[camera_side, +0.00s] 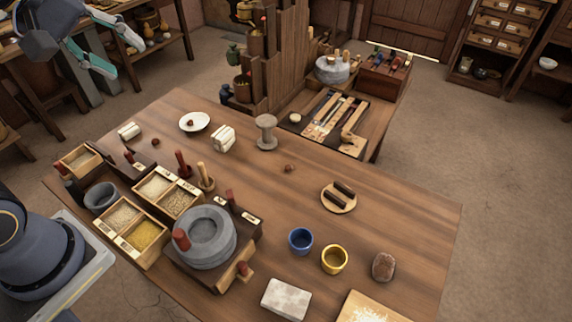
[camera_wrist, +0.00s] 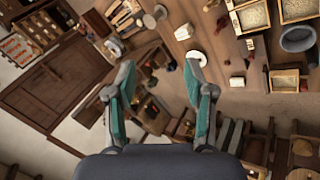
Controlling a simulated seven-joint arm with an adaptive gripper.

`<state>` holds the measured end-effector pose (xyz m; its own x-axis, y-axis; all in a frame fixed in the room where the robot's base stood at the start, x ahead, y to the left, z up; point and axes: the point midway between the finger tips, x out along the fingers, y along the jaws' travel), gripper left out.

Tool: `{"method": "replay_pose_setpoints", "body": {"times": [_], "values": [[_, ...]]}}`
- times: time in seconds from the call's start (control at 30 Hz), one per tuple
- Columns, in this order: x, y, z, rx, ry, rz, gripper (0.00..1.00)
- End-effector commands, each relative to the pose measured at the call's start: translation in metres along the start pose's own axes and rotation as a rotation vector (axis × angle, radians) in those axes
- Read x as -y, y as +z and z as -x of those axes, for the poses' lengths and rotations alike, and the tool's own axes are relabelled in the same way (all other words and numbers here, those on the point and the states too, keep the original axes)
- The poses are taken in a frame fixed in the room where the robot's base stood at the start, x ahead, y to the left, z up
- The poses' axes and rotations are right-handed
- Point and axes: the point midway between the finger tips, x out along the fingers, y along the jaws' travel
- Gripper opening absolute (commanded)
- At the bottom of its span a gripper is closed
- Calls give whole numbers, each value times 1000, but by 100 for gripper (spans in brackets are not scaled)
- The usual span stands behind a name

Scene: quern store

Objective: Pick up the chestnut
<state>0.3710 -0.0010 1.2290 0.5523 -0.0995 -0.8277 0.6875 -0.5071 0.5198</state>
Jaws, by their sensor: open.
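Small round brown things that look like chestnuts lie on the long wooden table (camera_side: 390,205). One chestnut (camera_side: 155,142) is near the left back edge, another (camera_side: 289,168) is near the middle, and a reddish-brown one (camera_side: 190,123) sits on a white plate (camera_side: 203,128). The plate also shows in the wrist view (camera_wrist: 196,58); I cannot clearly make out a chestnut there. My gripper (camera_side: 100,72) is at the upper left of the side view, high and away from the table top. In the wrist view its teal fingers (camera_wrist: 160,92) are spread apart with nothing between them.
White bundles (camera_side: 223,138), a grey spool (camera_side: 266,132), grain boxes (camera_side: 123,215) and a stone quern (camera_side: 207,237) stand on the table. Blue (camera_side: 301,241) and yellow (camera_side: 334,260) cups and a brown stone (camera_side: 384,266) are nearer the front.

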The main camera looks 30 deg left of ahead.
Motion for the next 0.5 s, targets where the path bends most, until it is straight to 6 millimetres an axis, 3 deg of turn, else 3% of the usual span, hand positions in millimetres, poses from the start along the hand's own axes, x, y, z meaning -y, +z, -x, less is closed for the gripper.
{"method": "replay_pose_setpoints", "body": {"times": [0.1, 0.27, 0.37, 0.5], "values": [[-29, -52, -19, 15, -9, 476, 53], [-38, -136, -66, -11, -52, 1075, 53], [-23, -190, -106, -57, -88, 1399, 53], [28, -256, -168, -157, -150, 1761, 53]]}}
